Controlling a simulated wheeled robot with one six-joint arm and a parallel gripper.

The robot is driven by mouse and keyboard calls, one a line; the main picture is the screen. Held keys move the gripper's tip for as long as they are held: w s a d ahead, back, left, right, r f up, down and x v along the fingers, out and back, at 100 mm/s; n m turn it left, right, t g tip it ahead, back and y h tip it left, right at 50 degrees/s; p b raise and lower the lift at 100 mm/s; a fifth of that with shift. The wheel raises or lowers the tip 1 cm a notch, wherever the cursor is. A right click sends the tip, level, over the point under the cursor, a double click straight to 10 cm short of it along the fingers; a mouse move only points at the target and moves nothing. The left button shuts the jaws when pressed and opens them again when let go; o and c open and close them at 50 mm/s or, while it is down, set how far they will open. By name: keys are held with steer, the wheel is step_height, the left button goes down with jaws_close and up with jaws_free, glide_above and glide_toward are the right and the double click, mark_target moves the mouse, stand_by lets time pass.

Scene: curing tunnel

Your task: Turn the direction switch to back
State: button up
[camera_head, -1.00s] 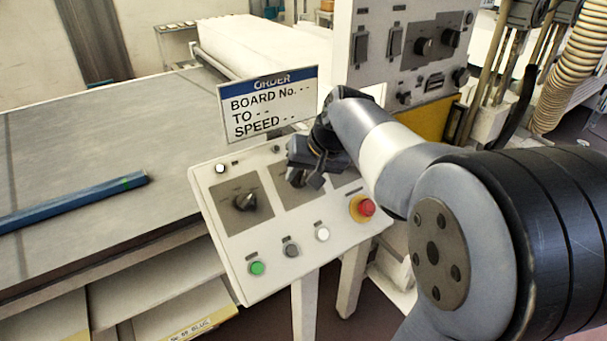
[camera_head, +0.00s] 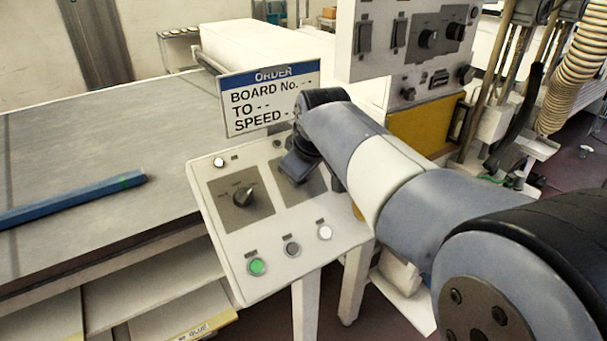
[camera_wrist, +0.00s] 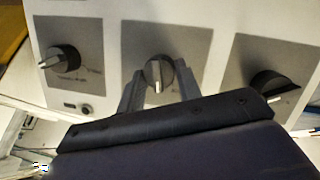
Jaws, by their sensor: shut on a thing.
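The sloped white control panel (camera_head: 222,270) carries rotary switches on grey plates. In the wrist view three black switches show: a left one (camera_wrist: 62,57), a middle one (camera_wrist: 157,72) and a right one (camera_wrist: 272,85). My gripper (camera_wrist: 159,84) has one finger on each side of the middle switch and is shut on it. The pale mark on that switch points down in the wrist view. In the head view my gripper (camera_head: 300,170) hides this switch, while another switch (camera_head: 243,196) shows clear to its left. The switch lettering is too small to read.
Green (camera_head: 257,267), grey (camera_head: 291,249) and white (camera_head: 324,232) buttons line the panel's near edge. An ORDER sign (camera_head: 270,98) stands behind the panel. A blue bar (camera_head: 75,201) lies on the wide table at left. A taller switch cabinet (camera_head: 385,65) stands behind my arm.

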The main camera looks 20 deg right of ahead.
steer(key=n+t+b, duration=0.1)
steer(key=n, duration=0.2)
steer(key=n+h+b, duration=0.1)
steer(key=n, duration=0.2)
steer(key=shift+s+a+t, duration=0.1)
steer(key=shift+s+t, duration=0.05)
steer(key=shift+t, duration=0.25)
stand_by(0.4)
steer(key=o, duration=1)
steer(key=shift+f, duration=0.1)
steer(key=v, duration=1.1)
steer(key=shift+f, duration=0.15)
steer(key=x, duration=1.1)
